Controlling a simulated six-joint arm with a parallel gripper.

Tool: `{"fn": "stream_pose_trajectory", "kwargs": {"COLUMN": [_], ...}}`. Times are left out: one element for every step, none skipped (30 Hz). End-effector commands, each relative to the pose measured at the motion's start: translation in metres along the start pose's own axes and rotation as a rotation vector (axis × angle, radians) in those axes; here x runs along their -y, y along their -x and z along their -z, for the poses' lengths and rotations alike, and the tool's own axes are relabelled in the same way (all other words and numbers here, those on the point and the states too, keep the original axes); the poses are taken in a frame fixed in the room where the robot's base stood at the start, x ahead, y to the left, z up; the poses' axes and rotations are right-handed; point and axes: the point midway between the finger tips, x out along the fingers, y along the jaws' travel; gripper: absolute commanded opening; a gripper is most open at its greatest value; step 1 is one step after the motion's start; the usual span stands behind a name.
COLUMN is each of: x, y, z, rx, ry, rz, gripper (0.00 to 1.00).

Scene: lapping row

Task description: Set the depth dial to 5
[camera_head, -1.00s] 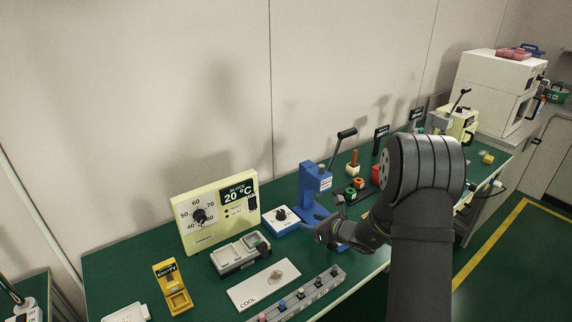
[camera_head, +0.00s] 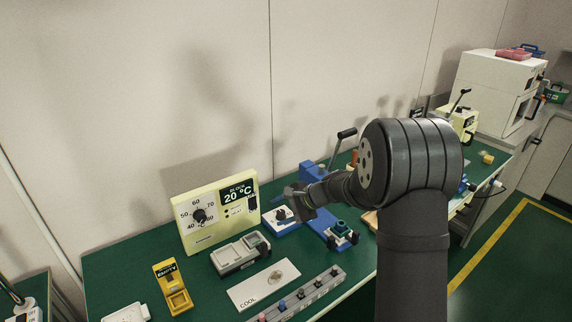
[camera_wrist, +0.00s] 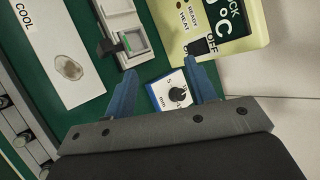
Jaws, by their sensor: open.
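The depth dial is a small black knob (camera_wrist: 178,95) on a white scale plate marked "mm" with blue edging. In the wrist view it lies below the fingertip line, between the fingers and nearer the right one. I cannot read its pointer setting surely. In the head view the dial plate (camera_head: 270,222) is partly hidden behind my gripper (camera_head: 294,198).
The cream block heater panel (camera_head: 222,228), reading 20 °C, stands left of the dial. A grey device (camera_head: 240,252), a white COOL plate (camera_head: 262,288) and a yellow EMPTY holder (camera_head: 172,288) lie nearer the front. The press lever (camera_head: 345,134) rises behind my arm.

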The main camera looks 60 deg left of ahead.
Motion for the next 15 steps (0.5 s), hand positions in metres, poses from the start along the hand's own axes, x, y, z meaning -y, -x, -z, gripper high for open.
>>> {"fn": "stream_pose_trajectory", "kwargs": {"x": [0.003,0.004,0.006,0.007,0.009,0.010,0.012,0.013,0.015,0.016,0.018,0.020,0.022,0.024,0.026], "y": [0.001,0.001,0.002,0.003,0.004,0.006,0.006,0.008,0.009,0.011,0.012,0.014,0.016,0.017,0.019], "z": [-0.004,-0.006,-0.008,-0.010,-0.011,-0.014,-0.015,-0.017,-0.018,-0.019,-0.020,-0.022,-0.023,-0.024,-0.024], "rx": [-0.004,-0.008,-0.013,-0.017,-0.020,-0.025,-0.028,-0.032,-0.037,-0.042,-0.046,-0.052,-0.056,-0.061,-0.067], "ry": [0.061,0.098,0.146,0.183,0.220,0.268,0.304,0.340,0.387,0.424,0.459,0.507,0.543,0.578,0.625], "rz": [-0.024,-0.039,-0.059,-0.074,-0.089,-0.110,-0.125,-0.140,-0.161,-0.176,-0.192,-0.213,-0.229,-0.244,-0.266], "gripper": [0.51,0.51,0.51,0.51,0.51,0.51,0.51,0.51,0.51,0.51,0.51,0.51,0.51,0.51,0.51]}}
